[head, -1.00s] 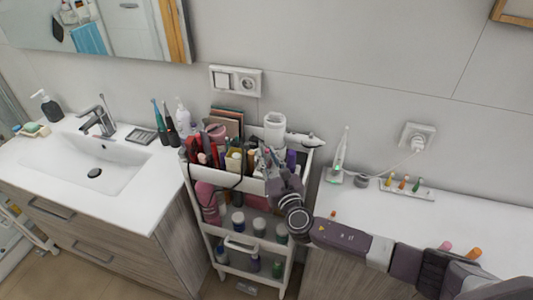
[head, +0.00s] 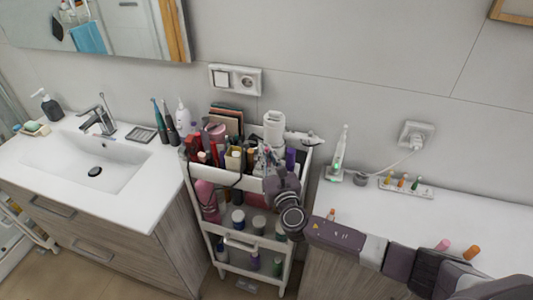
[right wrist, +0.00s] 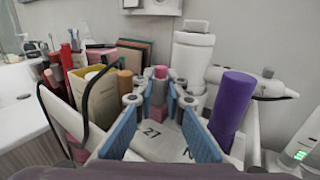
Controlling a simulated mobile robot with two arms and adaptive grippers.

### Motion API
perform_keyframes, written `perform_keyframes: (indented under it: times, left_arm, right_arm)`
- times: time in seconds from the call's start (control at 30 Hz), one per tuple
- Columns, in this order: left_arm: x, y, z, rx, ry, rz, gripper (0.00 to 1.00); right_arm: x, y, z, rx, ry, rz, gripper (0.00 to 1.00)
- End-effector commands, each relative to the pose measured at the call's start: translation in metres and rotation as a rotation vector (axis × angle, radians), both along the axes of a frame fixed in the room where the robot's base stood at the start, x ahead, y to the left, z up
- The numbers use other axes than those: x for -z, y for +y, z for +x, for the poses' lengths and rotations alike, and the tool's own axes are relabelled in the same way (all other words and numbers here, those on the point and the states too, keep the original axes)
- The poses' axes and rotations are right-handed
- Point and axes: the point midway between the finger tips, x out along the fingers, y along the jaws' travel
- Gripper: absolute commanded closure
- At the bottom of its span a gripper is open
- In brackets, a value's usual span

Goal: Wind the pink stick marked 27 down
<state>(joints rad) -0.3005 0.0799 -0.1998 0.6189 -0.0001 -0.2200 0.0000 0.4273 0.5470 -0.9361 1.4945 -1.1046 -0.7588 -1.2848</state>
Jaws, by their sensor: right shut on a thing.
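The pink stick (right wrist: 159,73), a small lipstick-like piece with a pink top, stands upright in the top tray of the cart. A white surface with the mark 27 (right wrist: 152,134) lies just on the near side of it in the right wrist view. My right gripper (right wrist: 159,98), with blue inner pads, is shut on the pink stick between its fingertips. In the head view my right gripper (head: 268,160) reaches down into the right part of the cart's top tray and hides the stick. My left gripper is not in view.
A purple tube (right wrist: 231,105) stands close to the right finger, and a white bottle (right wrist: 192,55) stands behind. An orange-brown stick (right wrist: 125,83) and a beige box (right wrist: 98,92) are close on the left. The cart (head: 225,183) stands between the sink and the right counter.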

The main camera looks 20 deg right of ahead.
Motion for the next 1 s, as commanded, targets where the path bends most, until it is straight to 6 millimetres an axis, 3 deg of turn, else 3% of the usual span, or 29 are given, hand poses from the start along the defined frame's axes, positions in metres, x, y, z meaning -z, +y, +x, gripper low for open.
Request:
perform_keyframes:
  times: [0.37, 1.0]
  left_arm:
    - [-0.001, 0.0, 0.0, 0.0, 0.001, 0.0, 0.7]
    - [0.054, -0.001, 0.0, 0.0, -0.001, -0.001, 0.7]
  right_arm:
    - [0.002, 0.003, 0.0, 0.255, 0.004, 0.008, 1.0]
    - [0.004, 0.002, 0.001, 0.773, 0.001, 0.002, 1.0]
